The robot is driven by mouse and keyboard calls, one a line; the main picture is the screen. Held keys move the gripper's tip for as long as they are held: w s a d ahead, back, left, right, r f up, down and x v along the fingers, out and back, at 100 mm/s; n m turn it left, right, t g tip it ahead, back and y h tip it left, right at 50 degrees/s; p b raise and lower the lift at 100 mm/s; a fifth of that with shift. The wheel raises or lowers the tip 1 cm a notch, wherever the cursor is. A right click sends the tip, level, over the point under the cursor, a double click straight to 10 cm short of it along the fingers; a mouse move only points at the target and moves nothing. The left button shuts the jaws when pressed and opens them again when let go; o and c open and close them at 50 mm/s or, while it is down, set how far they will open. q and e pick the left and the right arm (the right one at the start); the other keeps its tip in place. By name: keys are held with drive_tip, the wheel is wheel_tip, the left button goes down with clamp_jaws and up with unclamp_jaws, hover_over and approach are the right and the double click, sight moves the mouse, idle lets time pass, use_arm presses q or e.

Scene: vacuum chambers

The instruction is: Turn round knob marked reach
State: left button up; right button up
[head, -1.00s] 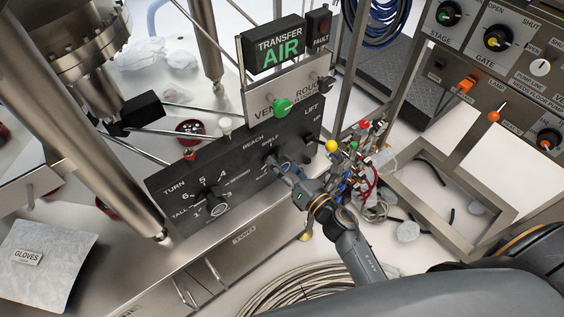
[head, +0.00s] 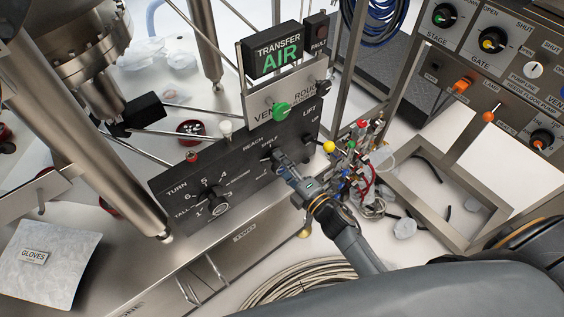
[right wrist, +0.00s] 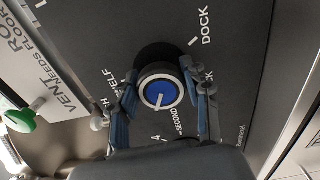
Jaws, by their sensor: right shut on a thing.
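My right gripper (right wrist: 163,104) is shut on the knob, one finger on each side. In the head view the right gripper (head: 279,160) reaches the panel below the "REACH" label and mostly covers the knob. "SHELF" and "DOCK" labels stand around it. My left gripper is not in view.
The turn knob (head: 214,199) is to the left on the same panel. A green vent knob (head: 281,109) is above, under the lit "TRANSFER AIR" sign (head: 277,51). Coloured valves and wiring (head: 355,165) stand close right of my right gripper.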

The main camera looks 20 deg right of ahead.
drive_tip(key=m+p, duration=0.1)
drive_tip(key=m, duration=0.4)
drive_tip(key=shift+m, duration=0.3)
drive_tip(key=m+p, duration=0.1)
drive_tip(key=m, duration=0.4)
drive_tip(key=shift+a+f+p, duration=0.1)
drive_tip(key=shift+p, duration=0.3)
drive_tip(key=m, duration=0.5)
drive_tip(key=shift+a+m+p, duration=0.1)
drive_tip(key=shift+m+p, duration=0.3)
drive_tip(key=m, duration=0.5)
drive_tip(key=shift+s+a+f+m, duration=0.1)
drive_tip(key=shift+m, duration=0.2)
drive_tip(key=m, duration=0.5)
drive_tip(key=shift+a+b, duration=0.1)
drive_tip(key=shift+b, duration=0.2)
drive_tip(key=m+b, duration=0.1)
drive_tip(key=m, duration=0.3)
drive_tip(key=shift+m, duration=0.4)
drive_tip(key=m+b, duration=0.2)
drive_tip(key=m, duration=0.3)
drive_tip(key=shift+r+m+b, duration=0.2)
drive_tip(key=shift+m+b, duration=0.5)
drive_tip(key=shift+m, duration=0.6)
drive_tip(key=shift+r+m+b, duration=0.15)
drive_tip(key=shift+m+b, duration=0.5)
drive_tip(key=shift+m, duration=0.65)
